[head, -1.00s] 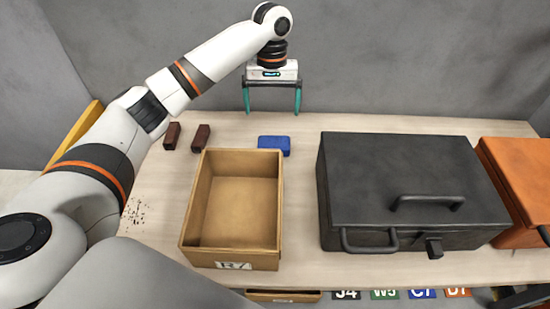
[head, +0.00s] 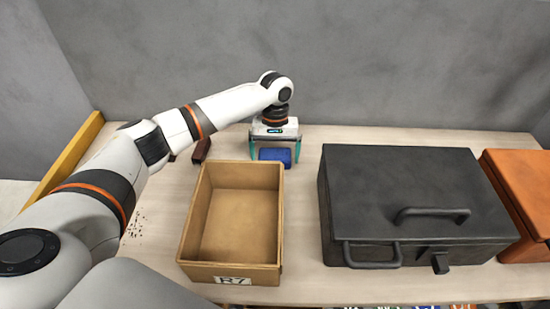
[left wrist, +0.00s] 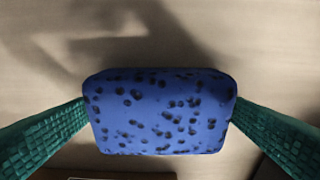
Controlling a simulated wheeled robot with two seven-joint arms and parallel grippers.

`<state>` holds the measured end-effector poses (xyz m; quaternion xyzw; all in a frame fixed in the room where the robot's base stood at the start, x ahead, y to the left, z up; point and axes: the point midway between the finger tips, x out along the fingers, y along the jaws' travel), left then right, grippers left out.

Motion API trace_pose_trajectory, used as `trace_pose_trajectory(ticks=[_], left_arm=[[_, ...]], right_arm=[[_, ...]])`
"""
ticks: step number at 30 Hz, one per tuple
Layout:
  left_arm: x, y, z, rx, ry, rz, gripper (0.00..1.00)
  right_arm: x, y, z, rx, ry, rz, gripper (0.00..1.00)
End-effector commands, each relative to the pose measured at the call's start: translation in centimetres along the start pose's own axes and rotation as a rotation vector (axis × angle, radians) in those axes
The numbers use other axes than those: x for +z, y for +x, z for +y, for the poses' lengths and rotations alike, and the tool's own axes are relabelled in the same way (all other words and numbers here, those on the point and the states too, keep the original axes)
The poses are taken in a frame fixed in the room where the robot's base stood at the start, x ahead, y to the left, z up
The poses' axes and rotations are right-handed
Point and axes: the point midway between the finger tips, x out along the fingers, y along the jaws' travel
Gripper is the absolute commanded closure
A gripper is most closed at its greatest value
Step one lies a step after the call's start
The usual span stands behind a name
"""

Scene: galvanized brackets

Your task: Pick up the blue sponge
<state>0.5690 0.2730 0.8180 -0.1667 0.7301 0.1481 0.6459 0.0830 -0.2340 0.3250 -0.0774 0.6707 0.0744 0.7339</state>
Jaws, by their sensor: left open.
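The blue sponge (head: 274,156) lies on the table behind the cardboard box. In the left wrist view the sponge (left wrist: 160,112) is a rounded blue block with dark spots, lying between two green fingers. My left gripper (head: 274,157) points down over the sponge with a finger on each side of it. It is open; in the left wrist view its fingers (left wrist: 160,120) come close to the sponge's left and right ends, and I cannot tell whether they touch. My right gripper is not in view.
An empty cardboard box (head: 232,270) marked R7 stands just in front of the sponge. A black case (head: 400,185) stands to the right, with an orange case (head: 520,190) beyond it. Dark brown blocks (head: 201,150) lie left of the sponge, partly behind my arm. A grey wall is behind.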

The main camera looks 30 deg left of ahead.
Motion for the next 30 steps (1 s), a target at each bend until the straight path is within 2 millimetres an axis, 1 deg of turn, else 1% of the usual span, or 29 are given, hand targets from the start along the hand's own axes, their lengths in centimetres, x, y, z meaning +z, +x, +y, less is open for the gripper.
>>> trace_pose_trajectory(ticks=[3,8,9,11,12,16,22,25,28,30], left_arm=[[0.0,0.5,0.1,0.001,0.0,-0.001,0.0],[0.0,0.5,0.0,0.0,0.0,-0.001,0.0],[0.0,0.5,0.0,0.0,0.0,-0.001,0.03],[0.0,0.5,0.0,0.0,0.0,-0.001,0.13],[0.0,0.5,0.0,0.0,0.0,-0.001,0.2],[0.0,0.5,0.0,0.0,0.0,-0.001,0.4],[0.0,0.4,0.0,0.0,0.0,-0.001,0.41],[0.0,-0.1,0.0,-0.002,0.0,-0.002,0.41],[-0.2,-1.5,0.0,-0.002,0.001,-0.003,0.41],[-0.3,-3.0,-0.1,-0.003,0.002,-0.004,0.41]], right_arm=[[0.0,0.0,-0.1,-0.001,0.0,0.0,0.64],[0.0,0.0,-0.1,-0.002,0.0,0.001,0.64],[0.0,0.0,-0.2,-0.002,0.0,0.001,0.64],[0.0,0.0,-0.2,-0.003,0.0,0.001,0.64],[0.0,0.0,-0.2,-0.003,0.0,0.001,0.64],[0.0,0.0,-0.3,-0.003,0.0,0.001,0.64],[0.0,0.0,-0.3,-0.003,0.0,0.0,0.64],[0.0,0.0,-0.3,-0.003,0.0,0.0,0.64],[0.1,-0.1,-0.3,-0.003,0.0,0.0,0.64],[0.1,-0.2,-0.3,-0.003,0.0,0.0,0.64]])
